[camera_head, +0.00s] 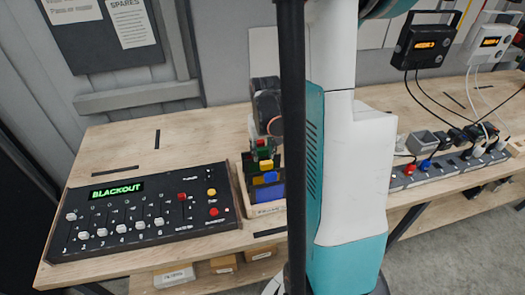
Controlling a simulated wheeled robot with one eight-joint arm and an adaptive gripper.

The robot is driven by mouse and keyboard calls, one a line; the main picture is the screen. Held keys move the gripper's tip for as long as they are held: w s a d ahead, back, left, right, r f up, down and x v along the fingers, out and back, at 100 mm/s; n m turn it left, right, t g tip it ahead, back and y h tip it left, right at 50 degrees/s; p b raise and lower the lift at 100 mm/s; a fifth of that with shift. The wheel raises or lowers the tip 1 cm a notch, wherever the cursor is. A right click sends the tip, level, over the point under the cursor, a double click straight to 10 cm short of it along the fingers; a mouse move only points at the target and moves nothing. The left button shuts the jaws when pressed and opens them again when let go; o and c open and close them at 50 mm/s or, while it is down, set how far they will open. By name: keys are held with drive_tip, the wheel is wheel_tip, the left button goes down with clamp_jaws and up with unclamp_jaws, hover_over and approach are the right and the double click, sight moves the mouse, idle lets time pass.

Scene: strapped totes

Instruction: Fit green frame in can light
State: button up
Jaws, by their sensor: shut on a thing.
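A green piece (263,154), which looks like the green frame, shows among coloured frames in a wooden holder (264,209), between a red tab (261,142) and a yellow tab (266,165). Blue frames (269,192) are in front. A dark rounded body (266,104) stands behind them and may be the can light; its opening cannot be made out. My white and teal arm and a black upright cover the area to the right. My gripper cannot be seen, and nor can anything it holds.
A black control desk (142,212) reading BLACKOUT fills the left of the wooden bench (140,150). At right, a power strip (440,172) with plugs and cables lies below wall boxes (425,43). Boxes (223,264) sit under the bench.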

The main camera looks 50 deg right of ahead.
drive_tip(key=shift+r+p, duration=1.35)
drive_tip(key=shift+r, duration=1)
